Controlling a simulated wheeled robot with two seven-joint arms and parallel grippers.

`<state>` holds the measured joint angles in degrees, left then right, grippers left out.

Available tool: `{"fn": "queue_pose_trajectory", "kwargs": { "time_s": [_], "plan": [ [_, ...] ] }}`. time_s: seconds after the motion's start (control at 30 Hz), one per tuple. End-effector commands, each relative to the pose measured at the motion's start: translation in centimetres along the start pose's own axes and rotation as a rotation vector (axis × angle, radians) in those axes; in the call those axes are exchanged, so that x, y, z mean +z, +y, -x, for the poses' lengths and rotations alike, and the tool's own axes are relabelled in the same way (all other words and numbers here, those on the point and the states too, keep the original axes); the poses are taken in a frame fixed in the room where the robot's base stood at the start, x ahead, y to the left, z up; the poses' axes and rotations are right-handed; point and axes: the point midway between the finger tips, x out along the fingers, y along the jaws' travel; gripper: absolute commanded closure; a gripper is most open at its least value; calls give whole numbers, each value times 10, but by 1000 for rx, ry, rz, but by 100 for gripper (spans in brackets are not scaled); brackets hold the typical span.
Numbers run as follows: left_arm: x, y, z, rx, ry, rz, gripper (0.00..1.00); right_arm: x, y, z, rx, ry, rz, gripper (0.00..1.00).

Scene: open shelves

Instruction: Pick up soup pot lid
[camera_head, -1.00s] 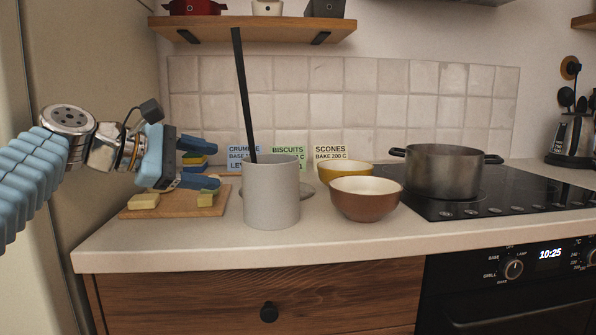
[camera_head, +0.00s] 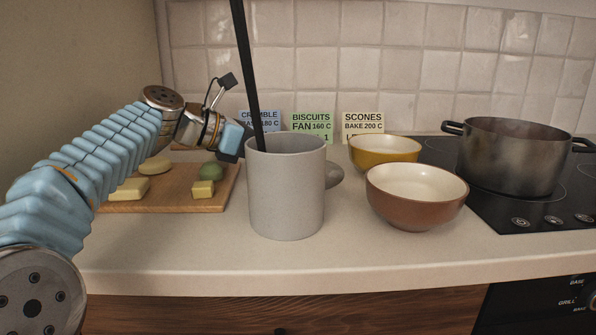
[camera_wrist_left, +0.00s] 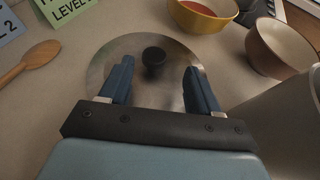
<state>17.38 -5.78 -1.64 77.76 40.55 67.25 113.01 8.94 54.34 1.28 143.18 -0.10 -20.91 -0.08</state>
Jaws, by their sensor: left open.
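The soup pot lid (camera_wrist_left: 172,47) shows in the left wrist view as a round, shiny disc lying flat on the counter, with a dark knob (camera_wrist_left: 153,58) on top. My left gripper (camera_wrist_left: 158,78) is open above the lid. Its two blue fingers stand on either side of the knob in that view, with a gap to it; their height above it is unclear. In the head view the lid is hidden behind the grey mug. My left gripper (camera_head: 240,150) is partly hidden there behind the mug. A metal pot (camera_head: 515,157) without a lid stands on the hob at the right.
The large grey mug (camera_head: 287,195) with a black stick in it stands close to my left gripper. A brown bowl (camera_head: 416,208) and a yellow bowl (camera_head: 384,158) stand to its right. A wooden board (camera_head: 167,195) with food pieces lies at the left. A wooden spoon (camera_wrist_left: 40,55) lies beside the lid.

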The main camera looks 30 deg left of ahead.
Motion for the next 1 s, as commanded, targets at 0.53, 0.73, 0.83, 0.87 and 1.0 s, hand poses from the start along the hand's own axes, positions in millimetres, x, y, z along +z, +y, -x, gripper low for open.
{"fn": "queue_pose_trajectory", "kwargs": {
  "time_s": [0.53,0.73,0.83,0.87,1.0],
  "plan": [
    [-1,8,-59,1,0,0,38,-1,2,-3,2,2,-3,40],
    [-1,8,-59,1,0,0,39,-1,2,-3,2,3,-3,40],
    [-1,8,-59,1,0,-1,55,-1,2,-3,2,3,-3,40],
    [-1,8,-59,1,0,-1,59,-1,2,-3,2,3,-3,40],
    [-1,8,-59,1,0,-1,81,-1,2,-3,2,3,-3,40]
  ]
}}
